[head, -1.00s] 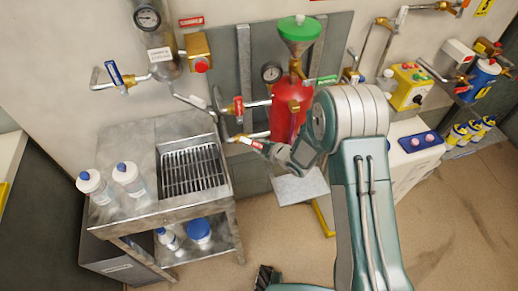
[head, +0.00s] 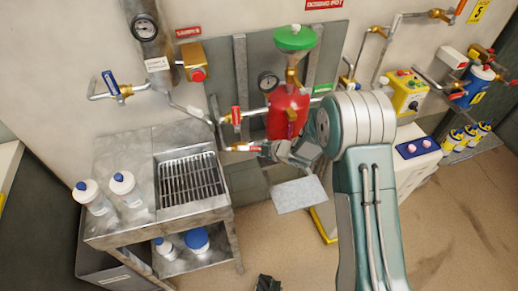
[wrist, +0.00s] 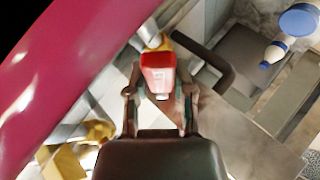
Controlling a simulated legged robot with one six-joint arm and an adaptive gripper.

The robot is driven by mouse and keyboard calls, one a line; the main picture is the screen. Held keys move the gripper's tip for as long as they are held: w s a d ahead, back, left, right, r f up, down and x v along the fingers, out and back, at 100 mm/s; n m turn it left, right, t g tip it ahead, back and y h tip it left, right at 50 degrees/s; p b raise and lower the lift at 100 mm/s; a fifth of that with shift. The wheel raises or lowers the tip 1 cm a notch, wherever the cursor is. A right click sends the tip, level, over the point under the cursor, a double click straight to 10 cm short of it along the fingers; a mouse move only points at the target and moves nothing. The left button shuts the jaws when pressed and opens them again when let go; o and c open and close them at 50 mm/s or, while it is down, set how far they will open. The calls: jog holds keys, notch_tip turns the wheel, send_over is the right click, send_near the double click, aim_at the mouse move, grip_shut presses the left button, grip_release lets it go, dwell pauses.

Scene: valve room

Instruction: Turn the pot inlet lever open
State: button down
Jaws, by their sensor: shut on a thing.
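The red pot (head: 288,112) with a green funnel (head: 295,38) on top hangs on the wall panel. The lower lever's red handle (head: 252,148) sits at the pipe left of the pot's base. My gripper (head: 264,151) is at this handle, partly hidden behind my own arm. In the wrist view, the red handle (wrist: 158,76) lies between the two fingers of my gripper (wrist: 160,98), which are shut on it. The handle's pale end shows between the fingers. The pot (wrist: 70,60) fills the wrist view's left side, close to the gripper.
Another red lever (head: 236,115) sits on the pipe just above. A metal cart (head: 135,218) with a grate and bottles stands at the left. A grey plate (head: 298,194) is below the pot. A yellow control box (head: 405,92) is on the wall at right.

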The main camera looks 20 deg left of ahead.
jog(key=shift+a, duration=0.1)
jog(key=shift+c, duration=2.3)
grip_release()
jog(key=shift+a, duration=0.1)
jog(key=v, duration=1.2)
jog(key=shift+f, duration=0.1)
